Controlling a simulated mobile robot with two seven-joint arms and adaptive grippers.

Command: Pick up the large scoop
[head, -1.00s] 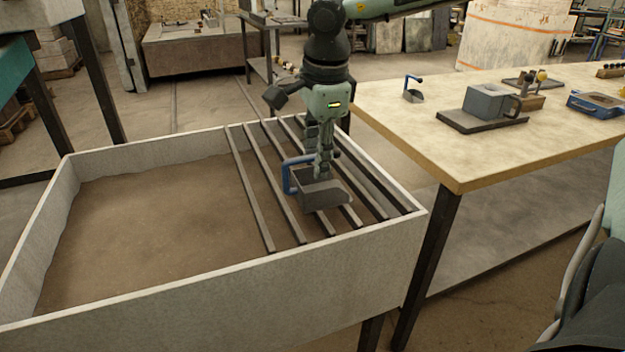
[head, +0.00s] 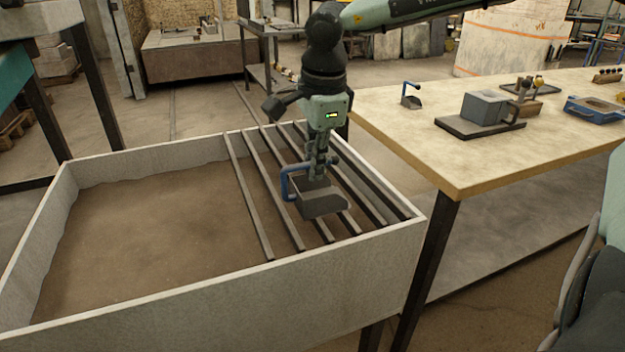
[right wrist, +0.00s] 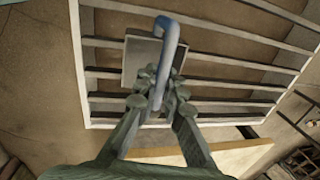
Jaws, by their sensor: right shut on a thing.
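The large scoop has a grey bowl (head: 325,204) and a blue handle (head: 287,186). It is over the dark bars at the right side of the sand bin; I cannot tell whether it touches them. My right gripper (head: 318,172) points down and is shut on the scoop's handle. In the right wrist view, the fingers (right wrist: 158,95) close around the blue handle (right wrist: 168,45), with the grey bowl (right wrist: 138,65) beyond them, partly hidden. My left gripper is not in view.
The bin (head: 190,293) has pale raised walls and brown sand (head: 150,220), with dark bars (head: 250,195) across its right part. A worktable (head: 430,145) at the right carries a smaller blue-handled scoop (head: 411,100), a grey box (head: 486,107) and other tools.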

